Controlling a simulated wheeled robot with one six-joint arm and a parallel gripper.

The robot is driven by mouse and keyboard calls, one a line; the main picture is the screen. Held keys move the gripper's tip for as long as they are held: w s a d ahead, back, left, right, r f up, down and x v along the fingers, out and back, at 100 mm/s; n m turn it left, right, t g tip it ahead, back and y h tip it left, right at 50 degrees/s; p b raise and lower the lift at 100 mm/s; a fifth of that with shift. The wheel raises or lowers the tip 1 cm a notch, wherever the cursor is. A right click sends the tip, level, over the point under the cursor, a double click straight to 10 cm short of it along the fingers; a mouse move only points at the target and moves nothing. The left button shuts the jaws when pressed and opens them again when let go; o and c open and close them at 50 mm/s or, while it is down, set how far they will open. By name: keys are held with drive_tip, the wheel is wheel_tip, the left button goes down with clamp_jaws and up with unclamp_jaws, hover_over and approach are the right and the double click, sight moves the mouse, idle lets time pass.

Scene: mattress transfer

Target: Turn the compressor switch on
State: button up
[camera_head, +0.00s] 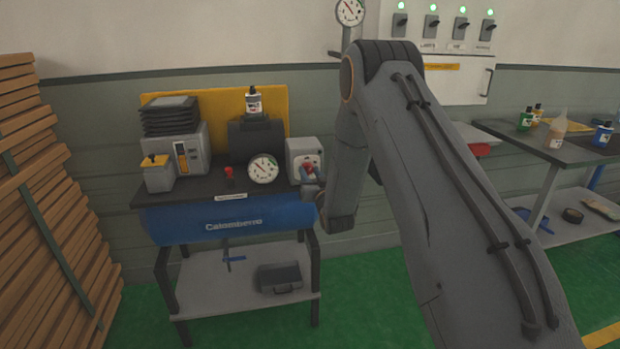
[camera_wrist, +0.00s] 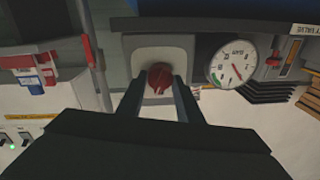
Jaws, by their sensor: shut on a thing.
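The compressor has a blue tank (camera_head: 225,222) under a dark top plate. At the right end of the plate stands a pale switch box (camera_head: 300,148) with a red rotary switch (camera_head: 308,168) on its front. In the wrist view the red switch (camera_wrist: 159,76) sits on the pale switch box (camera_wrist: 143,56). My gripper (camera_wrist: 159,88) has its two fingers on either side of the red switch and is shut on it. In the head view my gripper (camera_head: 311,178) partly covers the switch. I cannot read any on or off marking.
A round gauge (camera_head: 263,169) stands left of the switch box, with a small red knob (camera_head: 229,172) beside it. A bottle (camera_head: 253,101) stands on a dark housing behind. Stacked wood (camera_head: 45,210) is at far left. A wall panel (camera_head: 450,50) and a side table (camera_head: 560,150) are at right.

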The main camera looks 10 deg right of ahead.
drive_tip(key=m+b, duration=0.2)
drive_tip(key=m, duration=0.2)
drive_tip(key=shift+f+m, duration=0.15)
drive_tip(key=shift+m, duration=0.15)
drive_tip(key=shift+m+h+b, duration=0.3)
drive_tip(key=shift+m+b, duration=0.4)
drive_tip(key=shift+m, duration=0.9)
drive_tip(key=o, duration=1)
drive_tip(key=shift+o, duration=0.2)
drive_tip(key=s+b, duration=0.1)
drive_tip(key=s, duration=0.6)
drive_tip(key=shift+s+f, duration=0.2)
drive_tip(key=shift+s, duration=0.2)
drive_tip(key=shift+d, duration=0.1)
